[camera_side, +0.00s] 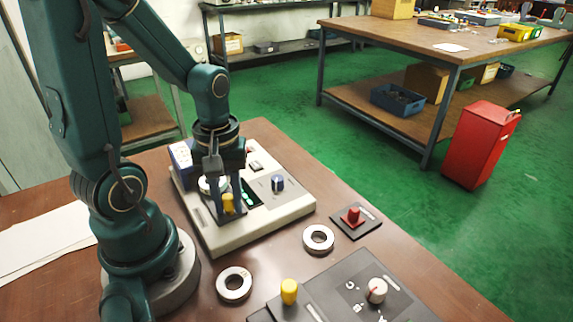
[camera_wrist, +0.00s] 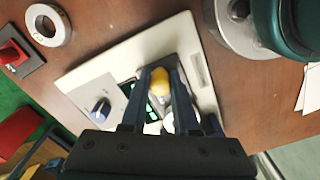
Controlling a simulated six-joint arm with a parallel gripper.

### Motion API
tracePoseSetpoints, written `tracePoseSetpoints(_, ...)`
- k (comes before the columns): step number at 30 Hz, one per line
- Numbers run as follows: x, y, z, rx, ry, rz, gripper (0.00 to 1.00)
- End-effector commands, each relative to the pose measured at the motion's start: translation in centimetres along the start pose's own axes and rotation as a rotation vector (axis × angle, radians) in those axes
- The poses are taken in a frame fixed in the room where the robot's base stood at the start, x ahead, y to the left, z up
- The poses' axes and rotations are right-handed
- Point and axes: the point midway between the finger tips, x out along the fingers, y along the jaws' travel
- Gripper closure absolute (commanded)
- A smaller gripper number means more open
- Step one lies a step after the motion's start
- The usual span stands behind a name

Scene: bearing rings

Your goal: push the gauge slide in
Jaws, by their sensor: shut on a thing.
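The gauge (camera_side: 262,228) is a light grey, flat box on the brown table, with a dark display with green marks and a blue knob (camera_side: 278,183). A yellow knob (camera_side: 228,203), which looks like the gauge slide's handle, stands near its left front part. My gripper (camera_side: 228,208) points down over the gauge, its fingers shut on either side of this knob. In the wrist view the yellow knob (camera_wrist: 161,79) shows between the fingertips. A pale round part, perhaps a ring, shows behind the fingers in the side view. The fingers hide much of the slide.
Two steel rings (camera_side: 318,239) (camera_side: 234,284) lie loose on the table in front of the gauge. A red knob on a dark plate (camera_side: 353,217) is to the right. A dark panel (camera_side: 340,295) with a yellow knob and a pale dial is at the front.

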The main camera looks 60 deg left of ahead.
Motion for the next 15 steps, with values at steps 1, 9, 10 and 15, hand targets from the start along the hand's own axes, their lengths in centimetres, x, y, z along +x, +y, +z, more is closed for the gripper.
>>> tracePoseSetpoints(1, 0.0, -0.1, -0.4, -0.005, 0.003, 0.003, 1.00)
tracePoseSetpoints(9, -0.1, -0.9, -1.7, -0.005, 0.005, 0.003, 1.00)
tracePoseSetpoints(10, 0.0, -1.0, -1.9, -0.004, 0.005, 0.003, 1.00)
tracePoseSetpoints(15, -0.1, -1.4, -2.8, -0.004, 0.006, 0.004, 1.00)
